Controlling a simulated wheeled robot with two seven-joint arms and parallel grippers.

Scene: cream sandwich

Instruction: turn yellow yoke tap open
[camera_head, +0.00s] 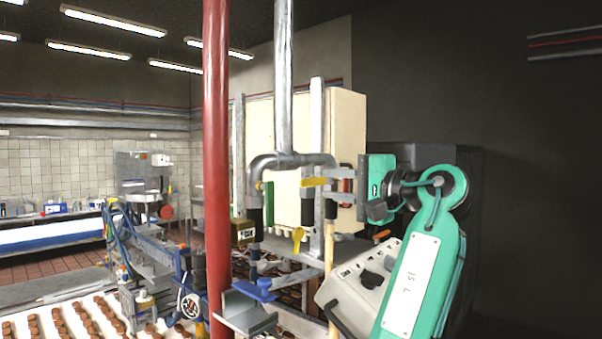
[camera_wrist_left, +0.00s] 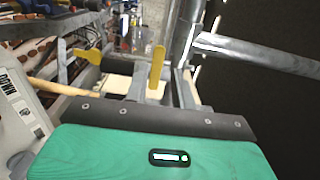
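The yellow tap lever (camera_head: 316,181) sits on the right branch of the grey forked pipe (camera_head: 290,160) and lies about level in the head view. In the left wrist view the lever (camera_wrist_left: 156,68) stands beyond the gripper's dark front plate, near the picture's middle. My left gripper (camera_head: 347,184) is just right of the lever and points at it. Its grey fingers (camera_wrist_left: 162,90) look apart, with the lever's line between them. I cannot tell whether they touch the lever. My right gripper is not in view.
A second yellow handle (camera_head: 298,235) hangs lower down. A red post (camera_head: 216,150) stands left of the pipe. A control box (camera_head: 362,285) with black knobs is below my left gripper. A cream cabinet (camera_head: 345,130) stands behind the pipe.

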